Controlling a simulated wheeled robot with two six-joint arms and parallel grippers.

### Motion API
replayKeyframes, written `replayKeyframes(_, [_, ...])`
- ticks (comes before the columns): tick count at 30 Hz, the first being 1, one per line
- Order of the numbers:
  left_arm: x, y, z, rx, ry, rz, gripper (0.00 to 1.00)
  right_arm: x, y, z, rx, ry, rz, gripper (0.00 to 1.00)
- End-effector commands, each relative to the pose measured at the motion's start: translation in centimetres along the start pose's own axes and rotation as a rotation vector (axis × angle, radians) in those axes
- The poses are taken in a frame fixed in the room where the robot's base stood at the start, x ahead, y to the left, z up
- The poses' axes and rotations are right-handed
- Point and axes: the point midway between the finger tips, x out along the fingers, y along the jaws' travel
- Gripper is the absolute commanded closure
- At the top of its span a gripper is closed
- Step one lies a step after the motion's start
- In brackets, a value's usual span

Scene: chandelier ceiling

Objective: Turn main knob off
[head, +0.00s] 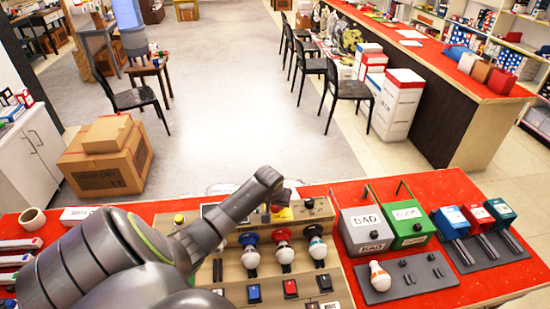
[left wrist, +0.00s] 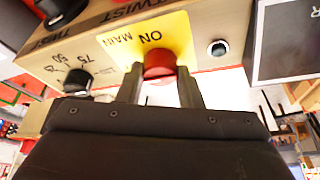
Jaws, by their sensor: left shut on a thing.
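The main knob (left wrist: 158,58) is red and sits on a yellow plate (left wrist: 130,42) marked MAIN and ON, which appears upside down in the left wrist view. My left gripper (left wrist: 160,75) is shut on the knob, one finger on each side of it. In the head view, my left gripper (head: 279,195) reaches the back of the beige control panel (head: 229,278). Part of the yellow plate (head: 284,214) shows there, and the gripper mostly hides the knob. My right gripper is in neither view.
The panel holds several bulbs (head: 284,254) and rocker switches (head: 290,288). To its right on the red table (head: 452,190) stand a grey BAD box (head: 367,226), a green box (head: 406,226) and a loose bulb (head: 379,277). A black dial (left wrist: 77,82) is near my gripper.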

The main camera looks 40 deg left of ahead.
Motion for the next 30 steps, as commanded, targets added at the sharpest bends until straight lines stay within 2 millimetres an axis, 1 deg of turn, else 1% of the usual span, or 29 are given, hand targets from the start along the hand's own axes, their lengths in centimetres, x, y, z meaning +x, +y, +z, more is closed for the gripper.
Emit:
replayKeyframes(1, [-0.11,0.04,-0.22,-0.006,0.005,-0.003,0.9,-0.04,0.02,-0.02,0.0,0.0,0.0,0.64])
replayKeyframes(16, [-0.11,0.04,-0.21,-0.02,0.005,-0.008,0.9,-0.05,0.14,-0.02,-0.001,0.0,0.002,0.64])
replayKeyframes(17, [-0.11,0.04,-0.21,-0.02,0.005,-0.008,0.63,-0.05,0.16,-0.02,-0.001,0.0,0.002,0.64])
replayKeyframes(21, [-0.08,0.03,-0.15,-0.02,0.004,-0.008,0.46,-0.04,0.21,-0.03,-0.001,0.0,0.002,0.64])
replayKeyframes(30, [-0.11,0.03,-0.07,-0.019,0.002,-0.008,0.46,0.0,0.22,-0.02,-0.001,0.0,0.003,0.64])
